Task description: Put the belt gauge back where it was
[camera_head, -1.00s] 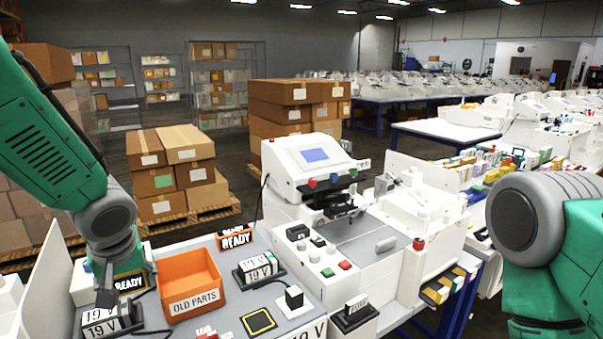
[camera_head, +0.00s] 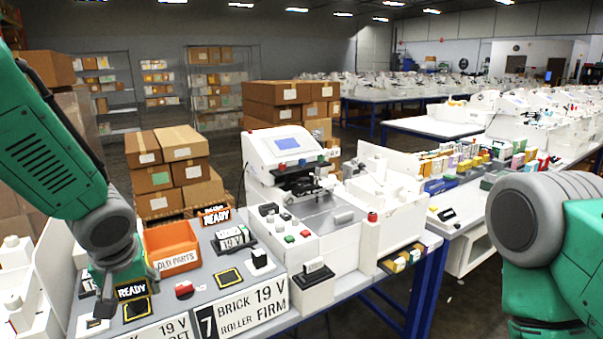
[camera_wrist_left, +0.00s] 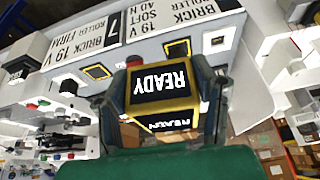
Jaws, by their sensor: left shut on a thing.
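My left gripper (camera_wrist_left: 166,105) is shut on a dark block with a yellow edge and white READY lettering (camera_wrist_left: 163,84). No lettering reads "belt gauge", so I cannot confirm its name. In the head view the left gripper (camera_head: 118,278) hangs over the bench's left end, with the READY block (camera_head: 131,291) at its tip. A yellow-outlined black square (camera_head: 137,309) lies just below it in the picture; the wrist view shows the block apart from that square (camera_wrist_left: 178,48). Another such square (camera_head: 230,277) lies farther right. My right gripper is out of view.
An orange OLD PARTS bin (camera_head: 171,240) stands close behind and right of the left gripper. A red button (camera_head: 184,289), 19 V blocks (camera_head: 233,238) and another READY sign (camera_head: 215,216) are nearby. A white machine (camera_head: 288,160) stands farther right. Large BRICK labels (camera_head: 246,306) line the front.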

